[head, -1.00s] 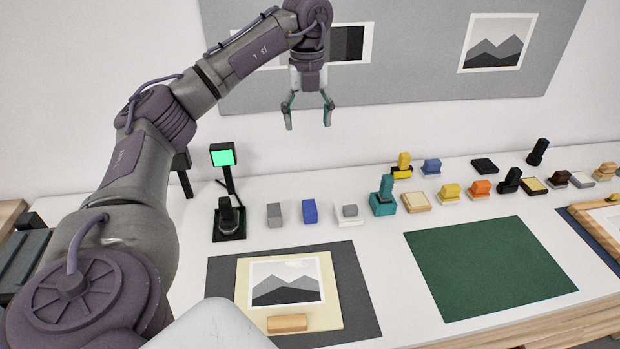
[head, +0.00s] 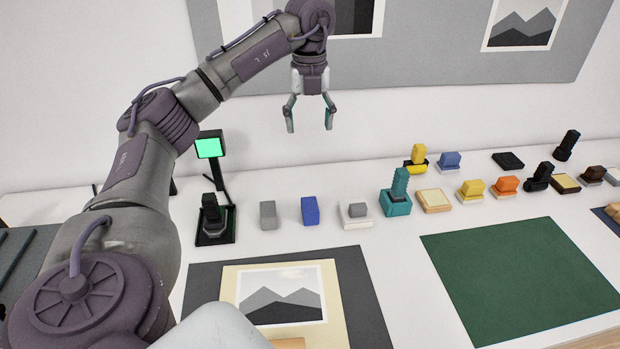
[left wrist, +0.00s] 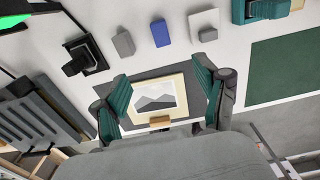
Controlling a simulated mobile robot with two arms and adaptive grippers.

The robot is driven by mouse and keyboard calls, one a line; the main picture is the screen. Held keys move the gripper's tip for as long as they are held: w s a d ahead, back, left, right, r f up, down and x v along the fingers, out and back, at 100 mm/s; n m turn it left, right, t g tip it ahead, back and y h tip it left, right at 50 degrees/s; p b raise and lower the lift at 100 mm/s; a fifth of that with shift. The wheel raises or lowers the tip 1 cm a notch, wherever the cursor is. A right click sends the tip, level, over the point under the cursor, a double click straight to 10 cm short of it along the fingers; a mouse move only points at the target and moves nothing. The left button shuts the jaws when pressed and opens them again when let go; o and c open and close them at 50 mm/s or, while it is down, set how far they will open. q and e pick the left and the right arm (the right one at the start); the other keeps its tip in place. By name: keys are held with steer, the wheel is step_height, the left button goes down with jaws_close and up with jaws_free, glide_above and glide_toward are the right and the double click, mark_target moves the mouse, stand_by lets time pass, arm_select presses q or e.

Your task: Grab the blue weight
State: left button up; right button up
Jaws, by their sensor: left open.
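The blue weight (head: 310,211) is a small upright blue block on the white table, between a grey block (head: 268,215) and a grey piece on a white base (head: 356,213). It also shows in the left wrist view (left wrist: 160,33), near the top centre. My left gripper (head: 309,130) is open and empty, raised in the air above and behind the blue weight in the head view. Its two fingers spread apart over the framed print in the left wrist view (left wrist: 160,95). My right gripper is not in view.
A black stand with a green-lit screen (head: 208,148) is at the left. A teal holder (head: 396,202) and several coloured blocks line the back right. A mountain print (head: 282,295) on a dark mat lies in front, with a green mat (head: 520,280) at right.

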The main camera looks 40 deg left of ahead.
arm_select(q)
steer(key=b, duration=0.9)
glide_above(310, 204)
step_height(310, 204, down, 11)
step_height(310, 204, down, 9)
steer(key=shift+w+a+r, duration=0.1)
steer(key=shift+a+r, duration=0.05)
steer(key=shift+f, duration=0.5)
step_height(310, 204, down, 4)
steer(key=shift+f+p, duration=0.25)
steer(key=shift+p, duration=0.1)
steer(key=shift+r, duration=0.1)
jaws_close()
